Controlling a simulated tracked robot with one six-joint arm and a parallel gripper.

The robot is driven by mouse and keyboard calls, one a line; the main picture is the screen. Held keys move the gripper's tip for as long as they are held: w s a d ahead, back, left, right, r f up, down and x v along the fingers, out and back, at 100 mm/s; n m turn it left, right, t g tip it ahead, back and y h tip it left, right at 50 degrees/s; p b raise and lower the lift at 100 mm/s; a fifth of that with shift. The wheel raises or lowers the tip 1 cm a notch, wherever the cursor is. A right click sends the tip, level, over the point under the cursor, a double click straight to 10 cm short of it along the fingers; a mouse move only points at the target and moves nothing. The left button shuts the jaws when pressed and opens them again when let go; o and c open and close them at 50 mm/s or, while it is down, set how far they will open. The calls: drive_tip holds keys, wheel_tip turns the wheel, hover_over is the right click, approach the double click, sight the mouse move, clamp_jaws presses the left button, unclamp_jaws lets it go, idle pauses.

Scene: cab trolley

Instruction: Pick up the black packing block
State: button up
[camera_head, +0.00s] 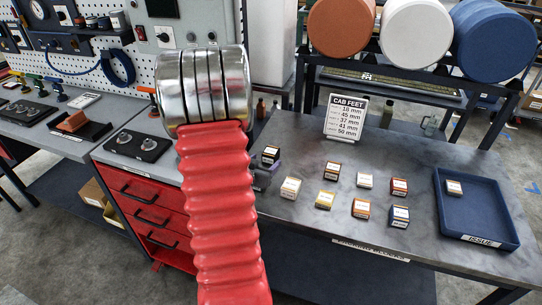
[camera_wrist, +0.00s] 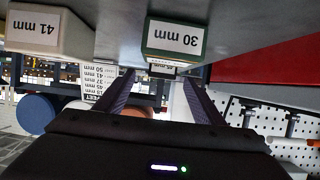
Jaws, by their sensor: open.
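The black packing block (camera_head: 270,153) stands on the grey table just right of my red arm, with a pale label on its upper face. In the wrist view, which is upside down, a small dark block (camera_wrist: 163,70) shows behind a dark-green-edged block labelled 30 mm (camera_wrist: 175,38); it looks like the black one, mostly hidden. My gripper (camera_wrist: 158,92) is open, its two dark fingers apart with nothing seen between them. The fingers point toward the dark block; whether they touch anything I cannot tell. In the head view my gripper (camera_head: 264,173) is mostly hidden behind my arm, near the black block.
A cream block (camera_head: 290,187), labelled 41 mm in the wrist view (camera_wrist: 45,30), stands close by. Several other coloured blocks stand to the right. A blue tray (camera_head: 507,222) holds one block. A cab feet sign (camera_head: 346,115) stands behind. Red drawers (camera_head: 150,212) are at left.

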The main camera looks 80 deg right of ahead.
sight(269, 158)
drive_tip(key=shift+x, duration=1.75)
drive_tip(key=shift+w+x, duration=0.15)
drive_tip(key=shift+x, duration=1.15)
drive_tip(key=shift+w+x, duration=0.15)
drive_tip(key=shift+x, duration=1.15)
drive_tip(key=shift+c, duration=0.7)
drive_tip(key=c, duration=1.1)
